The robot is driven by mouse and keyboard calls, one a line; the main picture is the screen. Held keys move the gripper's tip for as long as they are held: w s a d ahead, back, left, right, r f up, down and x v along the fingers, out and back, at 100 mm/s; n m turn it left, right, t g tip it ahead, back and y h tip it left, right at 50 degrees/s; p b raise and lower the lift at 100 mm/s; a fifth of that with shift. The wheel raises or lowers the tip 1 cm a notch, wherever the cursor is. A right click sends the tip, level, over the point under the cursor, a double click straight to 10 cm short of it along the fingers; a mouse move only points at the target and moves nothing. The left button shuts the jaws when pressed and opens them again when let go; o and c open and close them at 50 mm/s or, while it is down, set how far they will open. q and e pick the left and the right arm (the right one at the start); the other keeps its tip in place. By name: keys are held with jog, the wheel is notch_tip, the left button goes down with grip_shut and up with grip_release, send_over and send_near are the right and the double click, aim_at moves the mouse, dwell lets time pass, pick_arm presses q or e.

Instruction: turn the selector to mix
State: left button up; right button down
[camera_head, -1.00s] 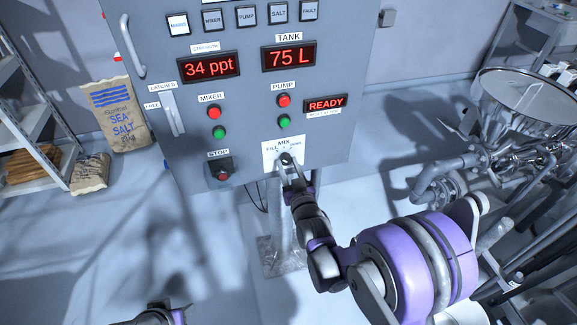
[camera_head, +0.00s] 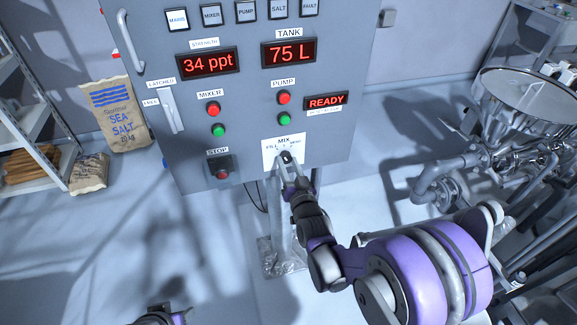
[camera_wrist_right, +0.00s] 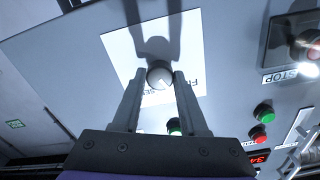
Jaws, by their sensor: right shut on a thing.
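The selector (camera_head: 287,156) is a small round knob on a white plate (camera_head: 270,146) low on the grey panel. The plate reads MIX at the top and FILL at the left; the right-hand word is too small to read. My right gripper (camera_head: 288,166) is at the knob, its fingers on either side of it. In the right wrist view the knob (camera_wrist_right: 158,74) sits between the tips of the right gripper (camera_wrist_right: 159,84), which is shut on it. Which way the knob points is unclear. Part of my left arm shows at the bottom edge; its fingers cannot be made out.
Above the plate are green and red pump buttons (camera_head: 284,119) and a READY display (camera_head: 326,102). The STOP button (camera_head: 222,174) is to the left of the plate. A metal hopper (camera_head: 530,98) with pipes stands at the right.

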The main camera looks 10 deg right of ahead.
jog(key=m+b, duration=0.1)
jog(key=m, duration=0.3)
jog(key=shift+m, duration=0.4)
dwell(0.4)
jog(key=shift+c, duration=2.2)
grip_release()
jog(key=shift+s, duration=0.1)
jog(key=s+b, duration=0.1)
jog(key=s, duration=0.9)
jog(key=shift+s+d, duration=0.15)
jog(key=shift+s, duration=0.15)
